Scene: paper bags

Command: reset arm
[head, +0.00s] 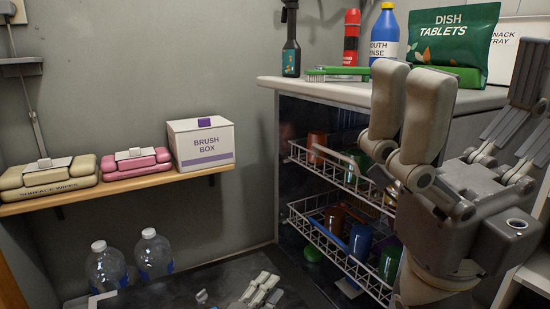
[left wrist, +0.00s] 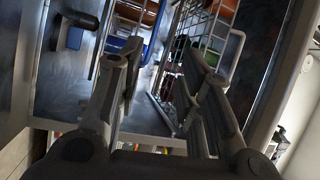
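My left gripper (head: 465,85) rises at the right of the head view, in front of the counter and its wire racks. Its light grey fingers point up and stand well apart, with nothing between them. In the left wrist view the fingers of my left gripper (left wrist: 160,75) are also spread, with a gap through which the wire racks show. My left gripper hides parts of the counter and racks. My right gripper is not visible.
The counter (head: 340,91) holds a green brush (head: 335,72), a blue mouth rinse bottle (head: 388,33) and a dish tablets bag (head: 455,42). Wire racks (head: 340,177) with cups extend below. A wooden shelf (head: 115,187) holds wipes packs and a brush box (head: 201,143).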

